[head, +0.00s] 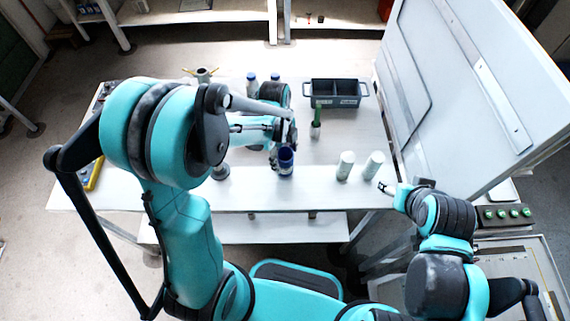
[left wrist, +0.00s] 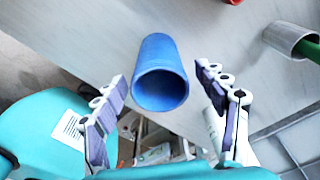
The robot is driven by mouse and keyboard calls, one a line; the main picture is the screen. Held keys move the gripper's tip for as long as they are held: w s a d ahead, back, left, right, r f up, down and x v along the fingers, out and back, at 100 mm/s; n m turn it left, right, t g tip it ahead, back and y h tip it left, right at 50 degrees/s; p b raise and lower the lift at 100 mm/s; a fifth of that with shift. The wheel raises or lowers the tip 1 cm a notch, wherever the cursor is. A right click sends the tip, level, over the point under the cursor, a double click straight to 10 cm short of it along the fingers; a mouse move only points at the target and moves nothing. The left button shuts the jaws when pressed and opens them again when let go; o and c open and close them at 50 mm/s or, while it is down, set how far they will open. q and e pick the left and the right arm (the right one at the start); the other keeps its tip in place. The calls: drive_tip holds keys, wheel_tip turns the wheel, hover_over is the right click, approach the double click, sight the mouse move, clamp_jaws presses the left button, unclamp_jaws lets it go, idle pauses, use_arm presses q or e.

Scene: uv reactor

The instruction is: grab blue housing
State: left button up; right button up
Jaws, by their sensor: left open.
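The blue housing (head: 286,161) stands on the white table in the head view, near its front edge. In the left wrist view, the blue housing (left wrist: 160,75) is a hollow blue cylinder with its open end facing the camera. My left gripper (head: 280,150) is at the housing, partly hidden by its own arm. In the left wrist view, its open fingers (left wrist: 162,85) lie on either side of the housing, with visible gaps on both sides. My right gripper (head: 384,187) is at the table's front right, away from the housing; its jaws are too small to read.
Two pale cylinders (head: 360,165) stand right of the housing. A green-topped item (head: 316,122) stands behind it. A dark divided bin (head: 337,92) and blue-capped bottles (head: 252,85) are farther back. A large tilted white panel (head: 450,90) bounds the right side.

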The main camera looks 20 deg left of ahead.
use_arm(q)
clamp_jaws()
drive_tip(key=shift+r, duration=0.15)
